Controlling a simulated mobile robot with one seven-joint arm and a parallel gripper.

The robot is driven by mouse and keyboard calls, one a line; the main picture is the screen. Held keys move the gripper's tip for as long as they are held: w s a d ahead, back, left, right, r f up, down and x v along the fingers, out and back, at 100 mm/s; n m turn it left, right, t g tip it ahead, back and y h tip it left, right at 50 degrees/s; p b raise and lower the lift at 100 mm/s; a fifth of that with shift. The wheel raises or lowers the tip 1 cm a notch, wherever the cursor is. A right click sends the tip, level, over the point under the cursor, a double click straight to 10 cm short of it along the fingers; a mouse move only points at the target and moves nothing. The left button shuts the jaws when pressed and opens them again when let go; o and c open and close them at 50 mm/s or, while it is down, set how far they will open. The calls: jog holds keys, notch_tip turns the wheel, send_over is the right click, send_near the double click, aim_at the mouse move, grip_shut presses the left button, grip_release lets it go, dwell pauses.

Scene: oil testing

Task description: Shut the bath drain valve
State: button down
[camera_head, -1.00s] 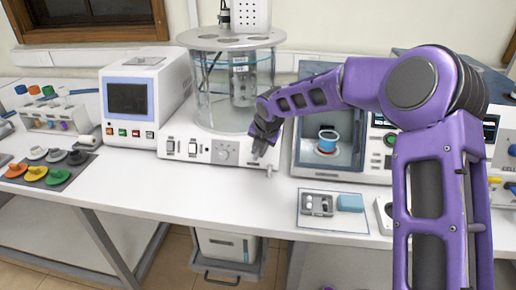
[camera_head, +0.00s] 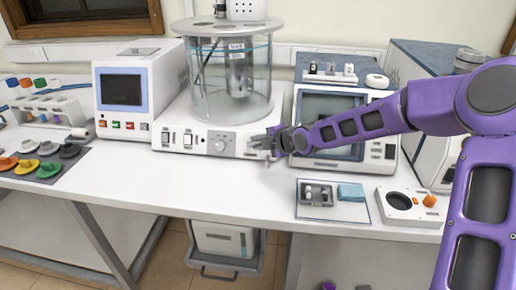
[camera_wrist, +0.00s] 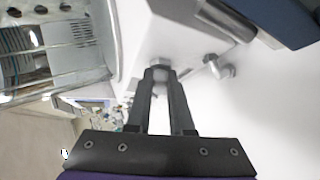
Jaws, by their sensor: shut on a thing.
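The bath (camera_head: 232,85) is a clear glass cylinder under a grey lid, on a white base with a round dial. Its drain valve is at the base's lower right front, mostly hidden by my gripper (camera_head: 262,142) in the head view. In the wrist view a small grey spout (camera_wrist: 222,68) sticks out to the right of the fingers. My gripper (camera_wrist: 158,76) is shut on a small grey piece (camera_wrist: 158,63), which looks like the valve handle, close to the white base. I cannot tell the handle's exact angle.
A white unit with a dark screen (camera_head: 122,92) stands left of the bath. Another boxy device (camera_head: 330,115) stands close on the right, behind my arm. A small tray (camera_head: 318,192) lies in front of it. The bench front below the bath is clear.

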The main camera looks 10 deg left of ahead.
jog(key=m+b, duration=0.1)
jog(key=m+t+b, duration=0.1)
jog(key=b, duration=0.1)
jog(key=shift+s+f+y, duration=0.1)
jog(key=shift+f+y, duration=0.2)
jog(key=shift+f, duration=0.05)
jog(key=shift+r+m+t+b, duration=0.1)
jog(key=shift+m+t+b, duration=0.2)
jog(key=shift+b, duration=0.15)
jog(key=shift+r, duration=0.1)
jog(key=c, duration=0.8)
grip_release()
jog(key=p+v, duration=0.5)
jog(key=v, duration=1.2)
jog(key=shift+s+d+f, duration=0.15)
jog(key=shift+d+f, duration=0.1)
jog(key=shift+d, duration=0.05)
